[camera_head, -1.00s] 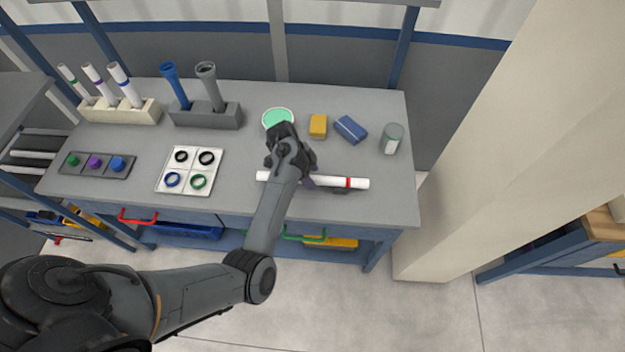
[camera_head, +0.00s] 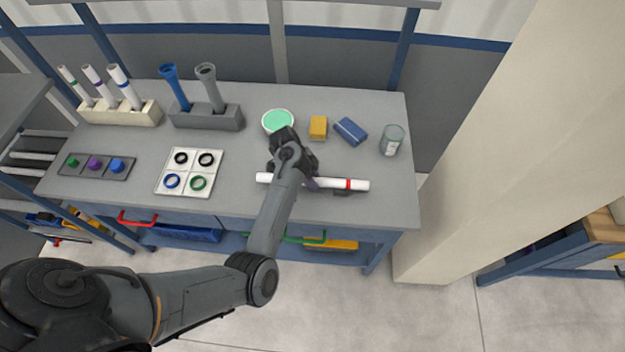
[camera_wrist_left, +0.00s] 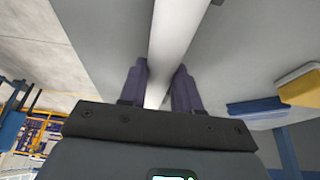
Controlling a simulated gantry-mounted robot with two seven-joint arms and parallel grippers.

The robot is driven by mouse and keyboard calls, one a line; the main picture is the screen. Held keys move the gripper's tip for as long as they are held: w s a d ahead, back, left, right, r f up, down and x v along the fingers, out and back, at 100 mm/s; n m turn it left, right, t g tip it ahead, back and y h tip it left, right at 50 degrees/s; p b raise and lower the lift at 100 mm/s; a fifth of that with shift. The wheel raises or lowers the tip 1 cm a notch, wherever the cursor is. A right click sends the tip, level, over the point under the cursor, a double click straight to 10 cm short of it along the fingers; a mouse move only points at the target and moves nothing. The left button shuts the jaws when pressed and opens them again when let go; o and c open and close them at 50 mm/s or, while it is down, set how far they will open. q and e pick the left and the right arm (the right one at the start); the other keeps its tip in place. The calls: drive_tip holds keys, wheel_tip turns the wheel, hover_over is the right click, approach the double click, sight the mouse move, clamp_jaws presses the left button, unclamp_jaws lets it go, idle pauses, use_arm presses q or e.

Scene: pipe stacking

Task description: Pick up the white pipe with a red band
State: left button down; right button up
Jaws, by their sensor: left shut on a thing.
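The white pipe with a red band (camera_head: 333,183) lies level, left to right, at the front right of the grey table in the head view. A dark support shows just under its right part. My left gripper (camera_head: 308,183) is around the middle of the pipe, left of the red band, and is shut on it. In the left wrist view the two purple-grey fingers (camera_wrist_left: 158,85) stand on both sides of the white pipe (camera_wrist_left: 178,30); the band is out of that view. The gripper and wrist hide part of the pipe in the head view. My right gripper is not in view.
Behind the gripper are a green-topped round dish (camera_head: 278,121), a yellow block (camera_head: 318,127), a blue block (camera_head: 350,130) and a glass jar (camera_head: 392,140). At left are a white ring tray (camera_head: 190,171), a cream rack (camera_head: 120,115) with banded pipes and a grey holder (camera_head: 205,117).

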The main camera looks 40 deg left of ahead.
sight(318, 179)
use_arm(q)
drive_tip(key=shift+r, duration=0.15)
drive_tip(key=shift+r, duration=0.6)
wheel_tip(318, 179, up, 3)
drive_tip(key=shift+f+p, duration=0.15)
drive_tip(key=shift+p, duration=0.3)
drive_tip(key=s+d+r+p, duration=0.2)
drive_tip(key=s+d+r, duration=0.4)
drive_tip(key=s+d, duration=0.2)
drive_tip(key=w+d+r+n+t+y, duration=0.2)
drive_tip(key=w+d+r+n+y, duration=0.3)
drive_tip(key=w+n, duration=0.45)
drive_tip(key=s+r+p, duration=0.5)
drive_tip(key=r+p, duration=0.6)
drive_tip(key=p, duration=0.1)
drive_tip(key=s+r+n+h+p, duration=0.1)
drive_tip(key=s+r+p, duration=0.4)
drive_tip(key=r+p, duration=0.6)
drive_tip(key=shift+d+p, duration=0.2)
drive_tip(key=shift+p, duration=0.5)
